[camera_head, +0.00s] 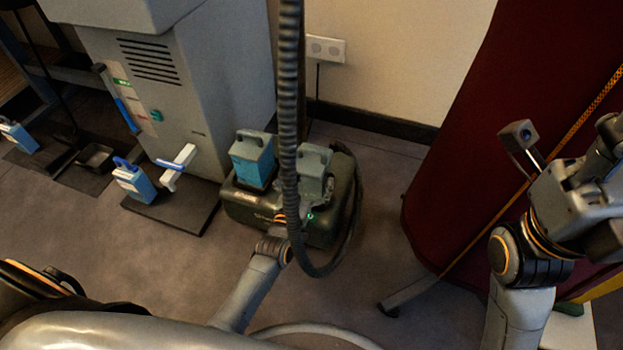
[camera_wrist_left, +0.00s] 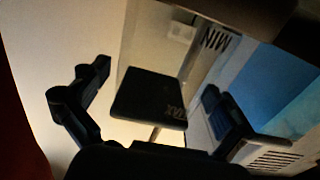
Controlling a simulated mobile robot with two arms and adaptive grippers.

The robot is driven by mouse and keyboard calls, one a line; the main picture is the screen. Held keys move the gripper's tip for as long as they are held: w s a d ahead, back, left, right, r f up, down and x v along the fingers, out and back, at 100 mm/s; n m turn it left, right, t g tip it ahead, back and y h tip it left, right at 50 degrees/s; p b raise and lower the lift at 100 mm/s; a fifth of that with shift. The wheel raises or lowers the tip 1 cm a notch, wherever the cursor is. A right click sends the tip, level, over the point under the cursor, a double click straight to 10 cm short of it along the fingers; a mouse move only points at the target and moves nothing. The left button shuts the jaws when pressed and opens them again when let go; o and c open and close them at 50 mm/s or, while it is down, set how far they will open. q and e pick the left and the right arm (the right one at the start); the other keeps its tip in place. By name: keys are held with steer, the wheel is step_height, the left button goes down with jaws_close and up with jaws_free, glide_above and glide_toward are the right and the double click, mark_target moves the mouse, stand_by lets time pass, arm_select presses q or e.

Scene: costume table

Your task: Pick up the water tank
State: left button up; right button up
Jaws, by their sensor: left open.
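A blue water tank with a grey top and handle (camera_head: 252,160) stands on a dark green case in the head view. My left gripper (camera_head: 315,165) is just right of this tank, partly hidden behind a hanging ribbed hose. In the left wrist view my left gripper (camera_wrist_left: 155,92) has its dark fingers spread. A blue surface, seemingly the tank (camera_wrist_left: 275,85), is at the right of that view, by the right finger. I cannot tell whether they touch. My right gripper (camera_head: 608,140) is at the right edge of the head view, its fingers unclear.
The dark green case (camera_head: 240,208) sits on the floor. The ribbed hose (camera_head: 289,100) hangs in front. A grey machine (camera_head: 175,85) stands left, with a smaller blue container (camera_head: 135,183) at its foot. A dark red curtain-like surface (camera_head: 490,130) is right.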

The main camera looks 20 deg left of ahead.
arm_select(q)
steer(key=shift+w+b, duration=0.4)
steer(key=shift+w, duration=0.9)
steer(key=c, duration=1.3)
